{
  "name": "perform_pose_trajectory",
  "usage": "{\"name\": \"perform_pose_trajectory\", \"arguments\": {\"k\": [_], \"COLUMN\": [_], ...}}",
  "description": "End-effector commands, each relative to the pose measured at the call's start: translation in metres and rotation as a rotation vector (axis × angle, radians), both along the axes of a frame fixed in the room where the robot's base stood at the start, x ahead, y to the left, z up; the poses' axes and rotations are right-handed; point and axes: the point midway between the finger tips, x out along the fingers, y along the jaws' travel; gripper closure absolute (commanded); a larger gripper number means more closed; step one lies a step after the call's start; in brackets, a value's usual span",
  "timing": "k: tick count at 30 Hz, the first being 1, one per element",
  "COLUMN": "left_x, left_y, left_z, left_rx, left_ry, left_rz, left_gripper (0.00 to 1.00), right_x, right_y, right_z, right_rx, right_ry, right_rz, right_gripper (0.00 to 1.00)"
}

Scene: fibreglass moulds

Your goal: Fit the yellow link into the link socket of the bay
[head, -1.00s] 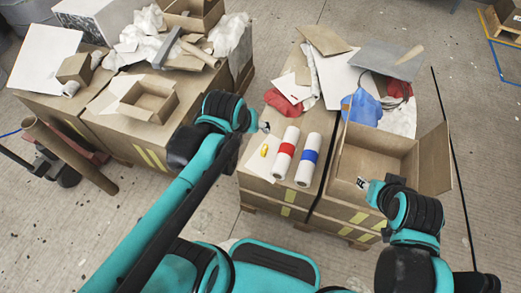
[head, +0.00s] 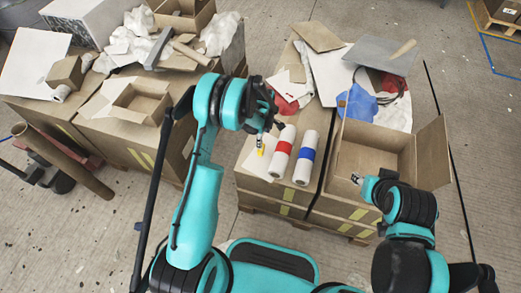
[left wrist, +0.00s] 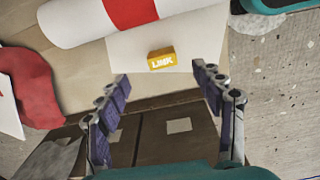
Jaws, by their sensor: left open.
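The yellow link (left wrist: 161,59) is a small block marked "LINK", lying on a white sheet (left wrist: 185,33) in the left wrist view. In the head view the link (head: 261,150) shows small, left of a white roll with a red band. My left gripper (head: 268,132) hangs above the sheet close to the link. In the left wrist view its fingers (left wrist: 160,80) are open and empty, with the link beyond their tips, between their lines. My right gripper (head: 357,179) is small and partly hidden at the open carton. I cannot make out the link socket or bay.
A red-banded roll (head: 281,152) and a blue-banded roll (head: 306,158) lie right of the link. An open carton (head: 430,150) stands farther right. Red and blue cloths, boards and sheets clutter the back. More cartons and scraps cover the left stacks.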

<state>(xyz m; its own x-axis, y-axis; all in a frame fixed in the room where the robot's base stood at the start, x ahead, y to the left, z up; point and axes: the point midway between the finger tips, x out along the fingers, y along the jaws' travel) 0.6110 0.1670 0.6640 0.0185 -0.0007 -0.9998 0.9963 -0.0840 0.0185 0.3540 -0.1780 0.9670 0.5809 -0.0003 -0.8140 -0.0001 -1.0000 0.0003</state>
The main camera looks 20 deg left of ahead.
Motion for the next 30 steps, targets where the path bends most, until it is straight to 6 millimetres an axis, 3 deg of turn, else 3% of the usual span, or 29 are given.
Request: {"name": "perform_pose_trajectory", "arguments": {"k": [3, 14, 21, 30], "left_x": [0.0, 0.0, 0.001, 0.001], "left_y": [0.0, 0.001, 0.003, 0.003], "left_z": [-0.02, -0.057, -0.094, -0.1], "left_rx": [0.0, 0.0, 0.0, 0.0], "left_ry": [0.017, 0.02, 0.02, 0.019], "left_rz": [0.042, 0.051, 0.05, 0.05], "left_gripper": [0.33, 0.33, 0.33, 0.33], "right_x": [0.0, 0.0, 0.0, 0.0], "right_y": [0.0, 0.0, 0.0, 0.0], "right_z": [-0.001, -0.017, -0.038, -0.039], "right_rx": [0.0, 0.0, 0.0, 0.0], "right_ry": [0.0, 0.0, 0.0, 0.0], "right_rz": [0.0, 0.0, 0.0, 0.0], "right_gripper": [0.6, 0.6, 0.6, 0.6]}}
